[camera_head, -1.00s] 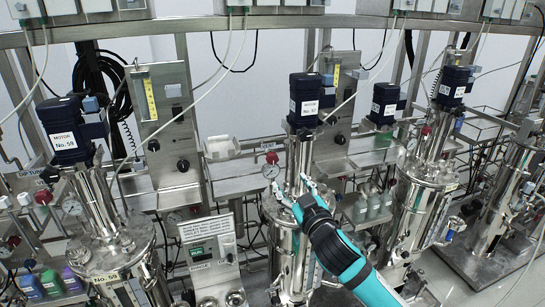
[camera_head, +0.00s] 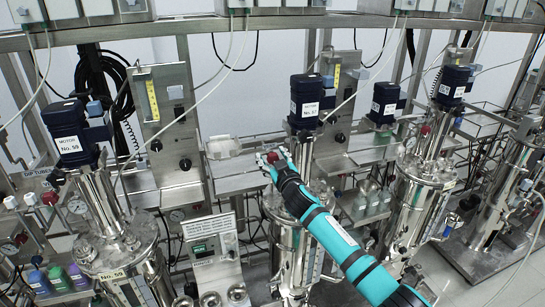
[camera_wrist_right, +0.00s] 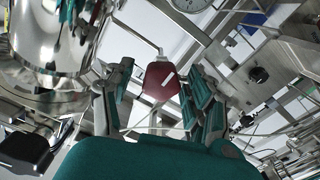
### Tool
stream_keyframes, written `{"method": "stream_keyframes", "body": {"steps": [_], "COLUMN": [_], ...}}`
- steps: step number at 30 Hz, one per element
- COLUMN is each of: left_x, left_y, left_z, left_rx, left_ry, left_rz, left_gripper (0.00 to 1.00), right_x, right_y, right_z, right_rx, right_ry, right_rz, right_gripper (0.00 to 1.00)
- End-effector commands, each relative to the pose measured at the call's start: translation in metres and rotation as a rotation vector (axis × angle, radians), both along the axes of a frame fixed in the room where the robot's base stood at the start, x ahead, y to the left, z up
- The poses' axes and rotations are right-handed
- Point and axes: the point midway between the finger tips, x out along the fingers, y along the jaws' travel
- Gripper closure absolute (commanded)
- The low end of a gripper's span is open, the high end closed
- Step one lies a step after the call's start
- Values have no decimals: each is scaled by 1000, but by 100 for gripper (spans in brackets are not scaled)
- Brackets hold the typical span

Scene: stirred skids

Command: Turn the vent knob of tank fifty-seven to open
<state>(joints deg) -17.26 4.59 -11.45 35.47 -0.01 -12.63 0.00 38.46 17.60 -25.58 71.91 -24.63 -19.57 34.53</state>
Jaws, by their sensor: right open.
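The tank of motor No. 57 (camera_head: 306,103) stands in the middle of the head view, its steel vessel (camera_head: 290,245) partly hidden behind my right arm. A red knob (camera_head: 272,157) sits just left of its column, at my right gripper (camera_head: 271,158). In the right wrist view the knob (camera_wrist_right: 162,82) is dark red with a white mark and lies between the spread fingers of my right gripper (camera_wrist_right: 161,100). The fingers are open, with a gap on each side of the knob. I cannot tell how the knob is turned. My left gripper is not in view.
The tank of motor No. 59 (camera_head: 68,145) stands at the left, with a control box (camera_head: 210,240) between the two tanks. Another motor-topped tank (camera_head: 425,190) stands at the right. A round gauge (camera_wrist_right: 192,4) and steel pipes crowd the right wrist view.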

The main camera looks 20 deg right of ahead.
Motion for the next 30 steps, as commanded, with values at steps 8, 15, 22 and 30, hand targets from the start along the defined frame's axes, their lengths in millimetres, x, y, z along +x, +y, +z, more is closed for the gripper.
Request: {"method": "stream_keyframes", "body": {"steps": [8,15,22,30], "left_x": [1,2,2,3], "left_y": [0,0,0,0], "left_z": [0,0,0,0], "left_rx": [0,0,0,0], "left_ry": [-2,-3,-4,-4], "left_rz": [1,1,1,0], "left_gripper": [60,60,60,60], "right_x": [1,1,1,1], "right_y": [1,0,0,0], "right_z": [0,0,0,-1], "right_rx": [0,-1,-1,-28], "right_ry": [0,0,0,0], "right_rz": [1,1,1,1], "right_gripper": [44,71,100,100]}}
